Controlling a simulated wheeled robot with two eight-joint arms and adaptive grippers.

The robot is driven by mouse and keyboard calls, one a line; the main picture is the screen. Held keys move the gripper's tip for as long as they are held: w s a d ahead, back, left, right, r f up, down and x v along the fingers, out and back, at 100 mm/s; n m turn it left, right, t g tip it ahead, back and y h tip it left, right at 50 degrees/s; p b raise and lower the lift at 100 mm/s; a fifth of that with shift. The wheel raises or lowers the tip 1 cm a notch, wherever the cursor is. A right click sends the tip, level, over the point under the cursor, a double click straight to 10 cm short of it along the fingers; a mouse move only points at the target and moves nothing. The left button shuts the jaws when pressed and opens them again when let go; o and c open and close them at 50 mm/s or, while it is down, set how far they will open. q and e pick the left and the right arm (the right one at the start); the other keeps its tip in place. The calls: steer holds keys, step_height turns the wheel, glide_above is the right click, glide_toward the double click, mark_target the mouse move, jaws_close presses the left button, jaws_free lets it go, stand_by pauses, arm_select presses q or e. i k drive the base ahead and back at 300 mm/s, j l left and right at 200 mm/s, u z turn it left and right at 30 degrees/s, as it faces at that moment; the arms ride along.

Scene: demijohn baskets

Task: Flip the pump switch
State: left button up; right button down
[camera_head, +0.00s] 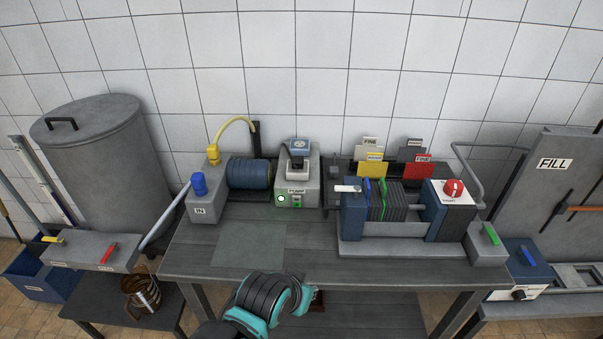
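The grey pump box (312,180) stands on the back middle of the grey table, to the right of a dark blue ribbed cylinder. Its front bears a PUMP label (296,190), a bright green round light (281,198) and a small green part (297,201). On its top sits a dark plate with a pale raised piece (298,162), which looks like the switch; its exact position is too small to tell. A blue-grey gauge (300,145) is behind it. One of my arms, dark with teal covers, shows at the bottom middle, well short of the pump. No gripper fingers are visible.
A filter press with dark plates (393,202) and a red knob (453,189) stands right of the pump. A blue-capped IN unit (200,196) is to its left. A large grey tank (97,150) stands far left.

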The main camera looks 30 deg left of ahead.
mark_target(296, 200)
steer(key=i+j+u, duration=0.15)
steer(key=j, duration=0.25)
steer(key=i+j+u, duration=0.1)
steer(key=j, duration=0.25)
steer(key=i+j+u, duration=0.15)
steer(key=j, duration=0.2)
